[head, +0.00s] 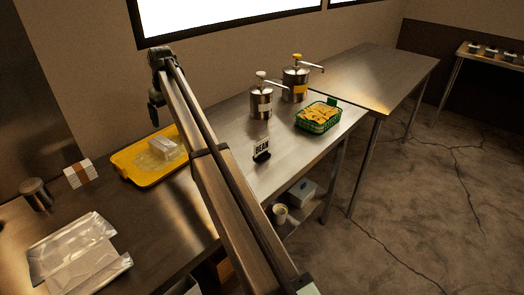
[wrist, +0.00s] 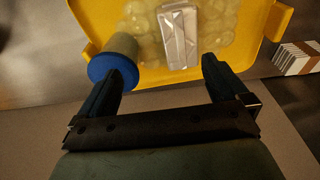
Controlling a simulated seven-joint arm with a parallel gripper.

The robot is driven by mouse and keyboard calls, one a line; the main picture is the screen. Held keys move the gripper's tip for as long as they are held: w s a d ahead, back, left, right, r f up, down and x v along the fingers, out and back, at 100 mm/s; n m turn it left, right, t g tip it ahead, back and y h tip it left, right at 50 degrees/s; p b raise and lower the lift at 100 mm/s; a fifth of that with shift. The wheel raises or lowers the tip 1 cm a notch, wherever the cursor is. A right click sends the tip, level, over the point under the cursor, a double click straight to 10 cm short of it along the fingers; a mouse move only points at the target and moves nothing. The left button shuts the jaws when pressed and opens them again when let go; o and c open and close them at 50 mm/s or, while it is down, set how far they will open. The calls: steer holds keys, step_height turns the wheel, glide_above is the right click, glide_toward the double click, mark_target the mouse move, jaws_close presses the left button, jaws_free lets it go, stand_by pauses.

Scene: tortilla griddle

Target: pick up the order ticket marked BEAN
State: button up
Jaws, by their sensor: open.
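The order ticket marked BEAN (head: 262,147) is a small white card with dark letters. It stands in a black holder (head: 262,157) on the steel counter, right of my arm in the head view. My gripper (head: 154,116) is raised over the yellow tray (head: 125,165), well to the left of the ticket. In the wrist view my gripper (wrist: 165,66) has its two dark fingers spread, with the tray beyond them. A pale cylinder with a blue rim (wrist: 112,68) shows by the left finger; I cannot tell whether they touch. The ticket is not in the wrist view.
A foil packet (wrist: 178,37) lies in the tray. Two pump canisters (head: 261,103) (head: 295,84) and a green basket of chips (head: 318,117) stand behind and right of the ticket. Foil sheets (head: 80,255) and a banded white stack (head: 80,174) lie left. Counter around the ticket is clear.

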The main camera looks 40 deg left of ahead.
steer(key=w+d+r+m, duration=0.1)
steer(key=w+d, duration=0.3)
steer(key=w, duration=0.5)
steer(key=r+h, duration=0.1)
steer(key=h, duration=0.1)
glide_above(262, 140)
steer(key=f, duration=0.8)
steer(key=shift+a, duration=0.2)
steer(key=shift+d+f, duration=0.2)
steer(key=shift+f, duration=2.4)
steer(key=c, duration=0.9)
